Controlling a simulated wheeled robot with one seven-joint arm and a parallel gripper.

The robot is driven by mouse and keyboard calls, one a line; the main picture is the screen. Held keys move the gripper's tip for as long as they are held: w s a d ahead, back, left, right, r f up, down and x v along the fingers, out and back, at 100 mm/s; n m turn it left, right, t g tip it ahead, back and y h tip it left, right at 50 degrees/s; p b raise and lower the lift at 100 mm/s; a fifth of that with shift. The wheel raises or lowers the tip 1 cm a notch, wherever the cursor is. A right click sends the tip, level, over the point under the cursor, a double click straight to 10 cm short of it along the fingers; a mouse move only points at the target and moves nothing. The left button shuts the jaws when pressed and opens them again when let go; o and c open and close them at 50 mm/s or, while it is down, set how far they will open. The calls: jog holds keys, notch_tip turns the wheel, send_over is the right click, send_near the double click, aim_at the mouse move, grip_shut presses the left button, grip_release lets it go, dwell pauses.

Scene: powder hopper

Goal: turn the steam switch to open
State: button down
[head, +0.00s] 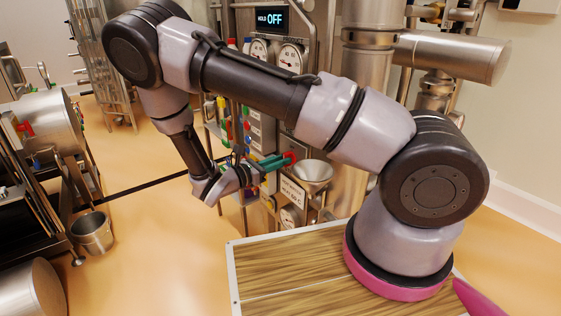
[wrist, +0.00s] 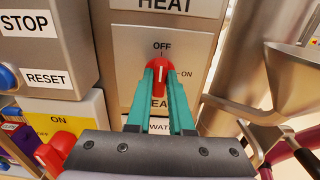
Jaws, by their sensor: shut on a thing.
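A red knob (wrist: 160,76) is on a grey panel (wrist: 195,50), with OFF marked above it and ON to its right. Its white line points up to OFF. The label below it is partly hidden by my fingers; only the letters "EA" can be read. My gripper (wrist: 161,84) is shut on this red knob, one teal finger on each side. In the head view my gripper (head: 286,160) reaches the red knob (head: 291,157) on the front of the machine.
A grey box (wrist: 50,50) marked STOP and RESET stands at left, above a yellow plate (wrist: 62,107) with another red switch (wrist: 55,152). A metal funnel (head: 313,174) is close at right. A display (head: 271,20) reads HOLD OFF.

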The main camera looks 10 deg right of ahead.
jog(key=shift+s+f+m, duration=0.15)
jog(key=shift+m, duration=4.55)
jog(key=shift+s+f+m, duration=0.1)
jog(key=shift+f+m, duration=0.05)
jog(key=shift+m, duration=4.55)
jog(key=c, duration=0.8)
grip_release()
